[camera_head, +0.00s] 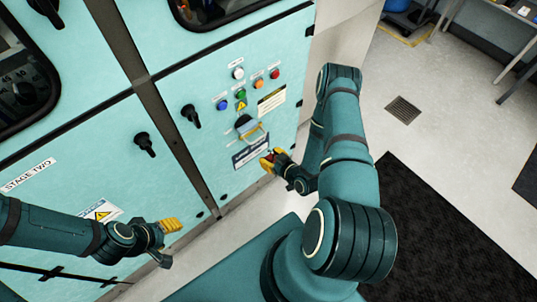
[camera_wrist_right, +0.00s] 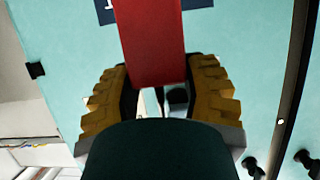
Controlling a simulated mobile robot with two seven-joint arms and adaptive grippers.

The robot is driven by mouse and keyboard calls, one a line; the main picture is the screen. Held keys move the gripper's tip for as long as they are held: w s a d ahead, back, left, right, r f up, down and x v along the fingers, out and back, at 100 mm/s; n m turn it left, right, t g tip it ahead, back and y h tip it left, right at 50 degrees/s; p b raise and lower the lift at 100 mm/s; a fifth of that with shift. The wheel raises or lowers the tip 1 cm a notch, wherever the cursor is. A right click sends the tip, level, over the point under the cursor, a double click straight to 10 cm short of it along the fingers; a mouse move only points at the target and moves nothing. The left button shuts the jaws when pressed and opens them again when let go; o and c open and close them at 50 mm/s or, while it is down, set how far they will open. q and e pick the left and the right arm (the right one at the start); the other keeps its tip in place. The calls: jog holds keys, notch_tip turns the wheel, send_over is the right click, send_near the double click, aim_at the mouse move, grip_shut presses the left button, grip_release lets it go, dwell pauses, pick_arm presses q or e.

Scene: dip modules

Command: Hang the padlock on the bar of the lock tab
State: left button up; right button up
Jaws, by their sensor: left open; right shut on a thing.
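The red padlock (camera_wrist_right: 150,42) fills the upper middle of the right wrist view, between the yellow fingers of my right gripper (camera_wrist_right: 157,88). In the head view my right gripper (camera_head: 271,160) is shut on the padlock, of which only a little red shows. The padlock's shackle cannot be made out. My left gripper (camera_head: 167,241) is open and empty at lower left.
Several coloured buttons (camera_head: 238,73) and labels surround the lock tab on the panel (camera_head: 215,150). Black handles (camera_head: 144,144) stick out from the cabinet doors to the left. A dark mat (camera_head: 430,215) and open floor lie to the right.

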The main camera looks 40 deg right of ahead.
jog(key=w, duration=0.5)
jog(key=w+b, duration=0.1)
jog(key=w, duration=0.2)
jog(key=shift+w+a+r, duration=0.2)
jog(key=shift+w+a, duration=0.1)
jog(key=shift+w, duration=0.05)
jog(key=shift+w+f+b, duration=0.1)
jog(key=shift+f+b, duration=0.3)
jog(key=shift+b, duration=0.2)
jog(key=shift+w+a+f, duration=0.1)
jog(key=shift+w+f, duration=0.05)
jog(key=shift+f, duration=0.1)
jog(key=shift+f, duration=0.1)
jog(key=o, duration=1.3)
jog(key=shift+s, duration=0.25)
jog(key=shift+f, duration=0.1)
jog(key=shift+s, duration=0.1)
